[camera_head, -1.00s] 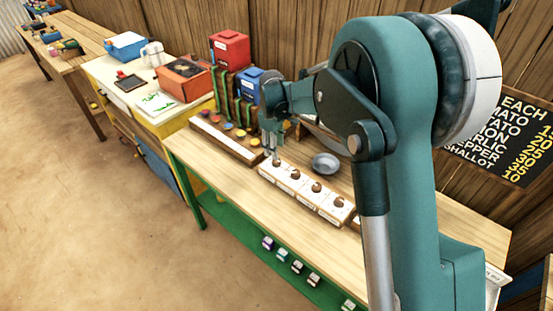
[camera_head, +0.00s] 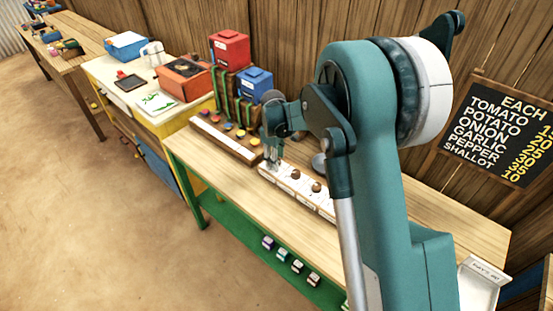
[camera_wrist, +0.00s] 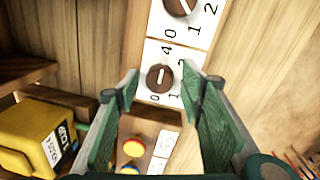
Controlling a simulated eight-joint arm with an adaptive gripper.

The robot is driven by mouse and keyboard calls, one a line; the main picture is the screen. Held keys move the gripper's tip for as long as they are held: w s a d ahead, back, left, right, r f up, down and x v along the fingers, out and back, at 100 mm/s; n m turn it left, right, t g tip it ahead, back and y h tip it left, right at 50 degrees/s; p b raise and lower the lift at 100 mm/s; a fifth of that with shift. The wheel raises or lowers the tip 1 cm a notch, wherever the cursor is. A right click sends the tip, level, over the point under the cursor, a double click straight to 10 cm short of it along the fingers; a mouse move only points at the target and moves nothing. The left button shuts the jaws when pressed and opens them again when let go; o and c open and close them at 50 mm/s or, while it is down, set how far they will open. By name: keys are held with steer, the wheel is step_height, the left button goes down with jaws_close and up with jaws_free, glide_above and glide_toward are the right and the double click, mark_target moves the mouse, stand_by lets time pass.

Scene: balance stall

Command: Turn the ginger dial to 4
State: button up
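A white strip of brown dials (camera_head: 307,195) lies on the wooden table, and my arm hides its right part. The name labels are too small to read, so I cannot tell which dial is ginger. My gripper (camera_head: 273,163) points down over the strip's left end. In the wrist view my gripper (camera_wrist: 160,82) is open, its fingers on either side of one brown dial (camera_wrist: 160,77). I cannot tell whether they touch it. Printed numbers 0, 1 and 4 show around this dial; its white mark lies roughly along the line of the strip. A second dial (camera_wrist: 181,4) is cut off at the top edge.
A wooden strip of coloured buttons (camera_head: 228,138) lies left of the dials. Red (camera_head: 229,50) and blue (camera_head: 255,83) boxes stand behind it. A grey bowl (camera_head: 319,163) is mostly hidden by my arm. A yellow box (camera_wrist: 35,137) shows at left in the wrist view.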

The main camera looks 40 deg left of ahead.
steer(key=c, duration=0.9)
steer(key=shift+m+b, duration=0.5)
steer(key=shift+b, duration=0.05)
steer(key=o, duration=0.9)
steer(key=shift+r, duration=0.15)
step_height(320, 180, up, 12)
steer(key=s, duration=0.1)
